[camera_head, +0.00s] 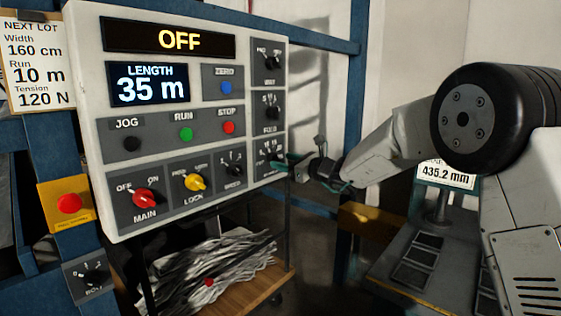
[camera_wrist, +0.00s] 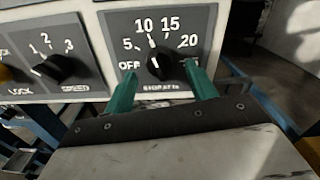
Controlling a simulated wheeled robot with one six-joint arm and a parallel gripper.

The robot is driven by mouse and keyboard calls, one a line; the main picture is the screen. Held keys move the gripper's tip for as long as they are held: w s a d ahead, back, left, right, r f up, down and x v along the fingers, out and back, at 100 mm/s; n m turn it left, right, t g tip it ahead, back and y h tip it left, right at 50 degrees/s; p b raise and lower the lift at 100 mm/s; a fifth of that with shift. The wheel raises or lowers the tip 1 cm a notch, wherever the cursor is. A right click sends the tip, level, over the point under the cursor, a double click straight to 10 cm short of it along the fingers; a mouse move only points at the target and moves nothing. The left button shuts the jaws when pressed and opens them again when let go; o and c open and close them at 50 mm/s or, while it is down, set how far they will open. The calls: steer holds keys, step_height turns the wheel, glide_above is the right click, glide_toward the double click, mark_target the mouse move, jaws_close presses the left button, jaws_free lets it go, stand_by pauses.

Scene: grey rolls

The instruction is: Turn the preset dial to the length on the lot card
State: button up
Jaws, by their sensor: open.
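The lot card (camera_head: 38,65) at the upper left reads Width 160 cm, Run 10 m, Tension 120 N. The length display (camera_head: 149,85) shows 35 m. A black dial (camera_wrist: 159,66) with marks OFF, 5, 10, 15, 20 and a hidden last mark fills the middle of the wrist view. Its label is blurred, and its pointer looks roughly upward, near 10 to 15. It is the lowest dial in the panel's right column (camera_head: 270,151). My gripper (camera_wrist: 159,77) is open, its green fingers on either side of this knob with gaps; contact is not visible.
The white control panel (camera_head: 95,120) reads OFF on top. A speed dial (camera_wrist: 52,68) sits just left of my gripper. Red main (camera_head: 145,198) and yellow lock (camera_head: 195,183) knobs are further left. A blue post (camera_head: 357,100) stands right of the panel.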

steer(key=v, duration=0.5)
steer(key=shift+s, duration=0.1)
steer(key=s+d+f+n+g+h, duration=0.1)
steer(key=s+f+n+g, duration=0.15)
steer(key=s+n, duration=0.4)
steer(key=s+f+n+g+h, duration=0.1)
steer(key=s+f+n+g, duration=0.2)
steer(key=s, duration=0.6)
steer(key=s+d+f+n+g+h, duration=0.1)
steer(key=s+n+g, duration=0.4)
steer(key=s, duration=0.2)
steer(key=s+d+n+h, duration=0.4)
steer(key=s+d, duration=0.7)
steer(key=s, duration=0.4)
steer(key=s+d+n+h, duration=0.5)
steer(key=s+d+h, duration=0.2)
steer(key=s+d, duration=0.5)
steer(key=s+t, duration=0.1)
steer(key=s, duration=0.2)
steer(key=shift+s+d+f, duration=0.2)
steer(key=shift+s+f, duration=0.1)
steer(key=shift+s, duration=0.05)
